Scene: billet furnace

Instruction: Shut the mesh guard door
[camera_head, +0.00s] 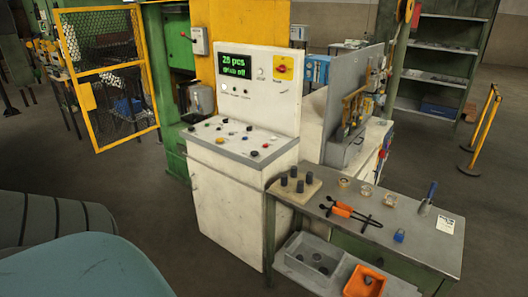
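The mesh guard door (109,66) is at the upper left of the head view. It has a yellow frame with a middle bar and dark wire mesh in two panels. It stands at an angle beside the green machine frame (172,135) and appears swung open. A small orange plate (85,97), perhaps a handle or latch, sits on its left edge. Neither gripper is in view. Large rounded teal and dark grey parts at the lower left look like my own arm and hide the floor there.
A white control cabinet (225,190) with a lit display stands in the middle. A workbench (440,255) with tools, a grey bin (290,262) and an orange bin (365,282) is at the lower right. Floor between the door and the cabinet looks clear.

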